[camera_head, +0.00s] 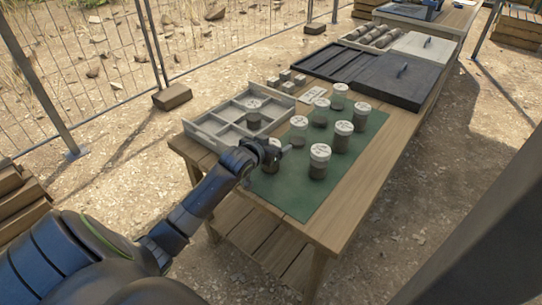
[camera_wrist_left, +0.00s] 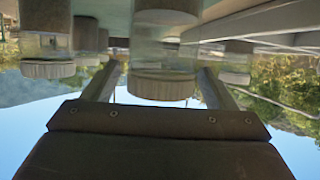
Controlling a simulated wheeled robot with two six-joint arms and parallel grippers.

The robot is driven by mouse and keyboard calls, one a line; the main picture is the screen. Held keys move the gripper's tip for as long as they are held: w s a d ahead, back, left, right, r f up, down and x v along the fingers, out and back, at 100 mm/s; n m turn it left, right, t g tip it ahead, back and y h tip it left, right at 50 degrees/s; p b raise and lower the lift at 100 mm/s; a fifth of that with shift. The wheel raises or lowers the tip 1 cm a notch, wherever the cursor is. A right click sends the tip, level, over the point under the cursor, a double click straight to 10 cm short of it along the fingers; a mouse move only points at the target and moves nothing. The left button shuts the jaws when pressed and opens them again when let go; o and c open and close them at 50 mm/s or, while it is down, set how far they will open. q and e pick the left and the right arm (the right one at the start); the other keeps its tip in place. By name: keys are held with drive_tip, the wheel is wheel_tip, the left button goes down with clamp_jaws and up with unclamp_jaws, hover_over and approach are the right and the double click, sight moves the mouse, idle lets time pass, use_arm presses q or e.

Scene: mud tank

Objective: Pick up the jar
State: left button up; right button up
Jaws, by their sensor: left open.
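My left gripper (camera_head: 282,151) is low over the near left part of the green mat (camera_head: 290,203). In the left wrist view, which is upside down, its fingers (camera_wrist_left: 159,72) are apart. A glass jar with a ribbed pale lid (camera_wrist_left: 162,87) shows between them, with a gap on each side. In the head view a jar (camera_head: 272,158) is partly hidden by the gripper. Several other upright jars with white lids stand on the mat, the nearest (camera_head: 319,162) to the right of the gripper. Which jar the task means cannot be told.
A grey divided tray (camera_head: 205,137) with jars in it lies left of the mat on the wooden table (camera_head: 330,236). The table's right edge strip is clear.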

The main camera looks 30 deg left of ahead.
use_arm(q)
drive_tip(key=shift+w+f, duration=0.25)
drive_tip(key=shift+w, duration=0.25)
drive_tip(key=shift+c, duration=0.3)
drive_tip(key=shift+r, duration=0.1)
drive_tip(key=c, duration=1.3)
